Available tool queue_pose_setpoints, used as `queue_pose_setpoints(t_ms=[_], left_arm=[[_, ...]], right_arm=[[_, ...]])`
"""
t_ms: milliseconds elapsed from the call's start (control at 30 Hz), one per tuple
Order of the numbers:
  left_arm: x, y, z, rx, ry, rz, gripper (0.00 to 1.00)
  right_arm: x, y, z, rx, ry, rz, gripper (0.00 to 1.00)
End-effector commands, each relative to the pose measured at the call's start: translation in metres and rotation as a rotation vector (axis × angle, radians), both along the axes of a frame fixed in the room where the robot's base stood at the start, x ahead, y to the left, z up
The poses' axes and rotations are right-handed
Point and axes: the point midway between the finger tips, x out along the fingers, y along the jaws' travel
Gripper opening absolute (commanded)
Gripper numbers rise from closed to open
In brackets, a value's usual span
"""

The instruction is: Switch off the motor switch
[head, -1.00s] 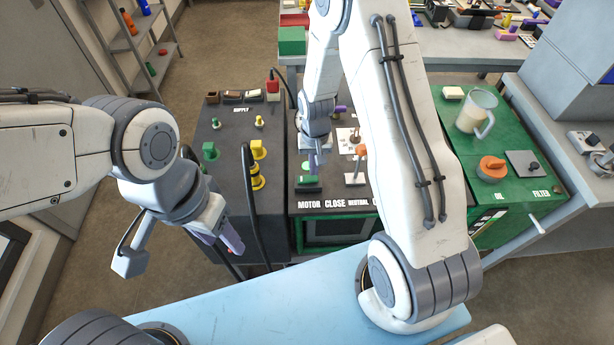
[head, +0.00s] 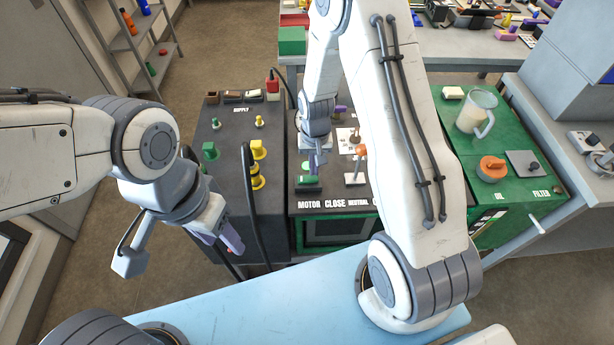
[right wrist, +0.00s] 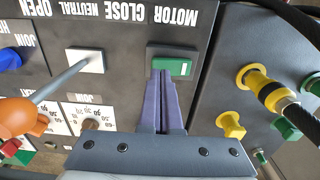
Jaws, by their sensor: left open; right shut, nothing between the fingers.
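The motor switch (head: 309,181) is a green rocker in a dark frame on the black panel, beside the printed word MOTOR. In the right wrist view the green rocker (right wrist: 178,68) has a small white mark near its right end. My right gripper (head: 317,160) is shut and empty, pointing down just over the switch. In the right wrist view its purple fingertips (right wrist: 162,76) overlap the left part of the rocker; I cannot tell whether they touch it. My left gripper (head: 232,243) hangs open and empty at the left, away from the panel.
An orange-knobbed lever (right wrist: 18,118) on a white plate stands close beside the switch. The dark supply box (head: 225,170), with yellow and green connectors and a black cable (head: 250,205), is to the left. A green unit (head: 460,140) with a jug is to the right.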

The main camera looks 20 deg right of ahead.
Motion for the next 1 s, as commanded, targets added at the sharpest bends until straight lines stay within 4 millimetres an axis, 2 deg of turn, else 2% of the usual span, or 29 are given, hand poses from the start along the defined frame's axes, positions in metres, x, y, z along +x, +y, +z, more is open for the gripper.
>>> queue_pose_setpoints(t_ms=[1000], left_arm=[[0.000,0.000,-0.011,0.000,0.000,0.000,0.50]], right_arm=[[0.000,0.000,-0.016,0.000,0.000,0.000,0.00]])
